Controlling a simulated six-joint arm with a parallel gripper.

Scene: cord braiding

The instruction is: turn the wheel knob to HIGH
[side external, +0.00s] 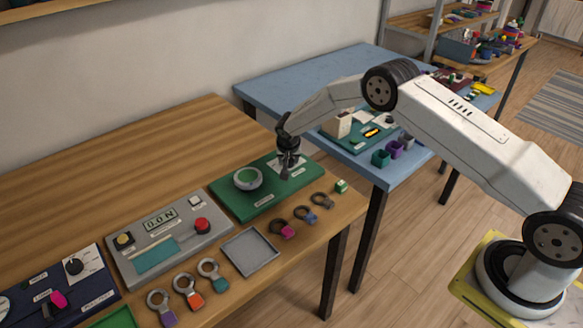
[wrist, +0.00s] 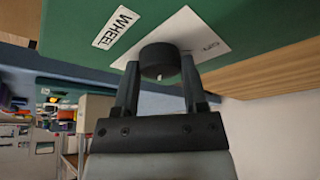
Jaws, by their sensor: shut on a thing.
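The wheel knob (wrist: 160,62) is a dark round knob on a white label plate (wrist: 188,30) on the green board. A "WHEEL" label (wrist: 116,27) sits beside it in the wrist view. My gripper (wrist: 160,75) is shut on the knob, with one finger on each side of it. In the side view my gripper (side external: 288,166) points down over the right part of the green board (side external: 222,205), hiding most of the knob. The knob's pointer and the HIGH mark cannot be made out.
A round white-rimmed dial (side external: 248,179) is on the same board, left of my gripper. A grey panel (side external: 168,243) with a red button stands further left. A grey tray (side external: 250,252) and several ringed tags lie along the front edge. A blue table (side external: 300,80) stands behind.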

